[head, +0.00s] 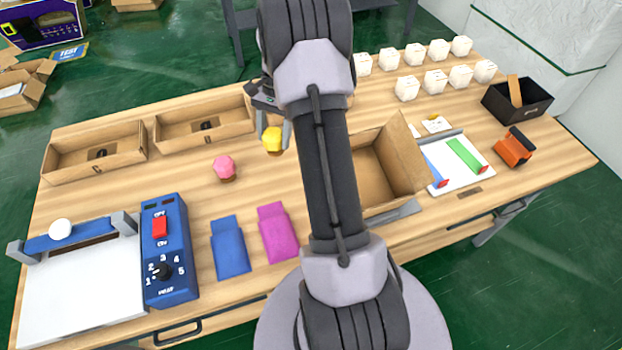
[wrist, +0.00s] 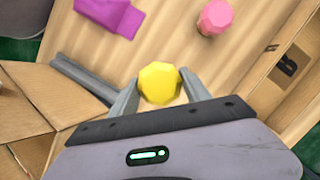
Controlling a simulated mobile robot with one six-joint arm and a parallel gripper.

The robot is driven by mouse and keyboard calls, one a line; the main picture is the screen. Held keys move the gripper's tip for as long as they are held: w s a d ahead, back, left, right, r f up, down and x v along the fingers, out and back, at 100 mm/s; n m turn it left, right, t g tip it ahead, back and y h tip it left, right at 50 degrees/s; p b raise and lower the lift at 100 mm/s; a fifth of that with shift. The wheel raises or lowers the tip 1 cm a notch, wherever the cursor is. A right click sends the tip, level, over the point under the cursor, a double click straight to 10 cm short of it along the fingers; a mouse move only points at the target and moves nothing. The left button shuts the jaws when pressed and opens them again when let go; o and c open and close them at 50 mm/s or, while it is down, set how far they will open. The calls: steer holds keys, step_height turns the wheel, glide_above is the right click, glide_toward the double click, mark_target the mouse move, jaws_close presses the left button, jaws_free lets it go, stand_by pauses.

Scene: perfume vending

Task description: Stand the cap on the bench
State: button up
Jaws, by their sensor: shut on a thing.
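A yellow faceted cap (head: 272,137) is between the fingers of my gripper (head: 274,143), over the middle of the bench (head: 180,187). The wrist view shows the yellow cap (wrist: 159,82) with one finger on each side, and my gripper (wrist: 159,90) is shut on it. I cannot tell whether the cap's underside touches the bench or hangs just above it. A similar pink faceted piece (head: 224,165) with a brownish lower part stands on the bench to the left; it also shows in the wrist view (wrist: 216,17).
Open cardboard trays (head: 95,155) line the back left. A blue pouch (head: 230,248) and a magenta pouch (head: 277,232) lie in front. An open cardboard box (head: 372,178) stands right of the gripper. Bare wood surrounds the pink piece. White boxes (head: 437,79) stand at the back right.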

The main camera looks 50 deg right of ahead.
step_height(320, 180, down, 9)
steer(key=b, duration=0.3)
steer(key=shift+s+d, duration=0.1)
steer(key=shift+s, duration=0.05)
steer(key=shift+r, duration=0.1)
steer(key=o, duration=1.4)
